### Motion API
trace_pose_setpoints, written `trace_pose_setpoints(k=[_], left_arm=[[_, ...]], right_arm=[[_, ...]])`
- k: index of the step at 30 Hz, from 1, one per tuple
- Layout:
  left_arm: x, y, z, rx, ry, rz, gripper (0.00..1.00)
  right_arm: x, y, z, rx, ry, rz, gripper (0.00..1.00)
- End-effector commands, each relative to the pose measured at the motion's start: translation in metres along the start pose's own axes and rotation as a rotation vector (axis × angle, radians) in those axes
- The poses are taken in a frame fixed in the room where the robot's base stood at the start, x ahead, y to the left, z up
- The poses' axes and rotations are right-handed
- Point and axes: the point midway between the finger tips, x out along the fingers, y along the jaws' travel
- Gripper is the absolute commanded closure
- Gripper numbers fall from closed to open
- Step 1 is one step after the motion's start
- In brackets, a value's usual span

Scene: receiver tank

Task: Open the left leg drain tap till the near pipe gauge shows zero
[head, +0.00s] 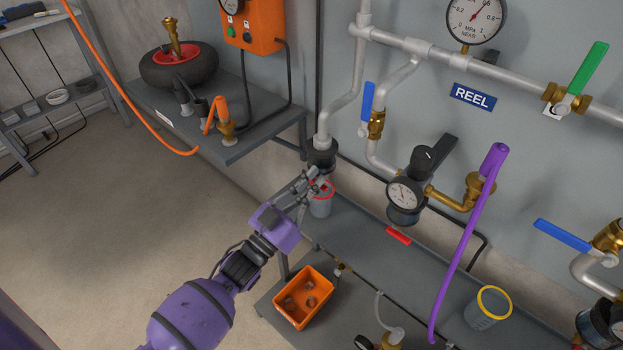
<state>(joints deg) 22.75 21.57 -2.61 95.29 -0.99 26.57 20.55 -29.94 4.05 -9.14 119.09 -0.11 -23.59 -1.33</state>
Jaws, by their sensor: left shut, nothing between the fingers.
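The left pipe leg (352,100) comes down the wall and ends in a black fitting (321,152). My left gripper (322,181) is shut and empty just below this fitting, in front of the leg's bottom end. The drain tap there is largely hidden by the gripper; I cannot make out its handle position or whether the fingers touch it. A grey cup with a red rim (320,206) is below the fitting, partly behind the fingers. The near pipe gauge (475,18), marked MPa NEAR, has its red needle pointing up and right, not clearly at zero. My right gripper is not in view.
A grey shelf (245,148) with a wheel (178,66) is at left. A blue-handled valve (368,102), second gauge (404,195) and green-handled valve (587,68) line the wall.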

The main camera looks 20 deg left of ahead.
Motion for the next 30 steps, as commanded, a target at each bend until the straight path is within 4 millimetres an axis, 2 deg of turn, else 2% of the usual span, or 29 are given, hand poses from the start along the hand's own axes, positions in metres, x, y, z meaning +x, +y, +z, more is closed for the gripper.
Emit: trace_pose_setpoints(k=[13,30], left_arm=[[-0.0003,0.0003,0.0009,0.006,0.001,0.003,1.0],[-0.0014,0.0038,0.0042,0.099,0.001,0.035,1.0]], right_arm=[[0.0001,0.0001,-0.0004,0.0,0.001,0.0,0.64],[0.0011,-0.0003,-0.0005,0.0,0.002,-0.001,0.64]])
